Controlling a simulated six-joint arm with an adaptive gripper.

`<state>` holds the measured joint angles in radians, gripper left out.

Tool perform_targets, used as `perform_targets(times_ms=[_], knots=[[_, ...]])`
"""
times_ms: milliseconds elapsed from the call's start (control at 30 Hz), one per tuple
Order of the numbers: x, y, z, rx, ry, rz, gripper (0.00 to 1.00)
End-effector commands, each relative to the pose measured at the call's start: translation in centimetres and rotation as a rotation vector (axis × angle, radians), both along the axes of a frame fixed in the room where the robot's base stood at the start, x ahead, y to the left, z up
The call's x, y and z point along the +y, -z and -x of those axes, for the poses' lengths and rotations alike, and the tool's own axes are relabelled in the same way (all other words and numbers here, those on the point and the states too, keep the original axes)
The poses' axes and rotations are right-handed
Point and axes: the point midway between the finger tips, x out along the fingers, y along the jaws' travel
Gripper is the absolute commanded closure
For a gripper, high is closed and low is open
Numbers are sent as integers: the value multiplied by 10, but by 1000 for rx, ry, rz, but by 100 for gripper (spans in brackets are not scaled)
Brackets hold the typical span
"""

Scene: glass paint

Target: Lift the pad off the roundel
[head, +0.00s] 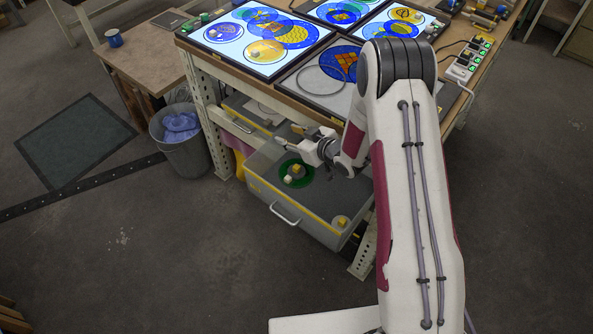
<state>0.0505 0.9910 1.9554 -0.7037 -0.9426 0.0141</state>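A green roundel (312,178) lies in the open drawer under the table. A small grey-white pad with a yellow block (296,169) sits on it. More roundels, blue and yellow, lie on the lit panels (258,74) on the tabletop. Which roundel and pad the task means I cannot tell. My gripper (288,136) is above the back part of the drawer, up and slightly left of the green roundel and apart from it. Its two fingers point left with a gap between them, and nothing shows between them.
The grey drawer (268,186) has a yellow-edged front and a handle. A small yellow-topped item (341,221) sits at its right front corner. A waste bin (186,150) stands left; the floor in front is clear.

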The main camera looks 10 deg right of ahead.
Motion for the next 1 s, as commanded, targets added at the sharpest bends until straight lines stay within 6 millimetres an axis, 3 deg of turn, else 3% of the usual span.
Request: perform_targets(times_ms=[100,500,700,1000], knots=[[-10,31,7,16,1,-18,63],[-53,122,40,67,34,-67,63],[-64,144,50,80,46,-78,63],[-67,148,53,82,50,-80,63]])
